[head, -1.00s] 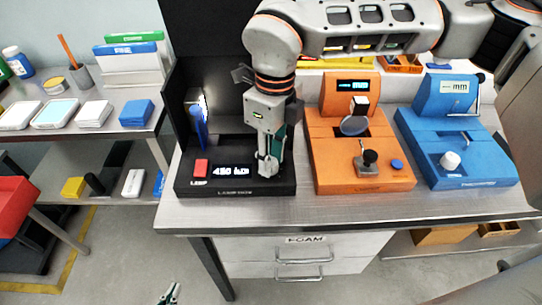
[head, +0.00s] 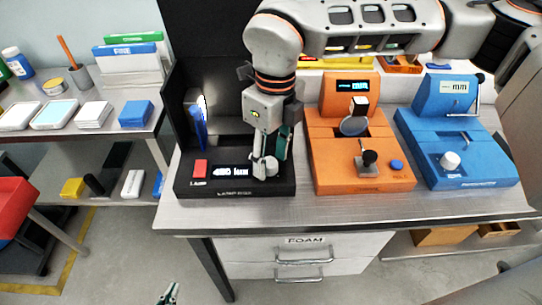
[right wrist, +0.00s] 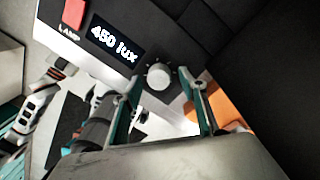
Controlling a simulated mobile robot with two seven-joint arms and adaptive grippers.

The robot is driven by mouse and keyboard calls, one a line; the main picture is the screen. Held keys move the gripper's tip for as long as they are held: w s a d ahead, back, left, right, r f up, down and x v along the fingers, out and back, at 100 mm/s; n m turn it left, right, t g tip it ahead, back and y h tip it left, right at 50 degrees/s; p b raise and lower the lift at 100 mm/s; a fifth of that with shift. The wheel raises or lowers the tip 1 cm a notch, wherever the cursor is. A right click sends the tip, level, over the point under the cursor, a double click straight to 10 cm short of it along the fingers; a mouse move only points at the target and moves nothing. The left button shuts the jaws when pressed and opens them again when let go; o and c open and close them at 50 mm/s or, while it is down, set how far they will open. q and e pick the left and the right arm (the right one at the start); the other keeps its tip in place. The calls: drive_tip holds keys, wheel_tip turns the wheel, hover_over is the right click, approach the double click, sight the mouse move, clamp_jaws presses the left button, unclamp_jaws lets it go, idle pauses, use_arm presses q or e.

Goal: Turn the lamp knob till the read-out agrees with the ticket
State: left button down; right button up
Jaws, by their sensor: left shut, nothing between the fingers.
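The black lamp box (head: 235,187) stands on the steel bench. The lamp knob (right wrist: 158,76), pale and round, is at the right of its front panel. The read-out (right wrist: 114,42) shows 450 lux in the right wrist view; it is blurred in the head view (head: 230,172). My right gripper (head: 270,163) is open at the panel, and the right wrist view shows its fingers (right wrist: 167,84) spread either side of the knob, without clear contact. My left gripper (head: 168,294) is shut and empty, low in front of the bench. I cannot make out the ticket.
A red switch (head: 200,169) sits left of the read-out. An orange device (head: 320,150) and a blue device (head: 425,145) stand right of the lamp box. A side table (head: 70,138) with boxes is at the left. The bench's front strip is clear.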

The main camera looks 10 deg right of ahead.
sight(273, 160)
wheel_tip(273, 160, up, 12)
drive_tip(key=shift+w+d, duration=0.2)
drive_tip(key=shift+d, duration=0.1)
idle(0.4)
drive_tip(key=shift+f, duration=0.1)
idle(0.3)
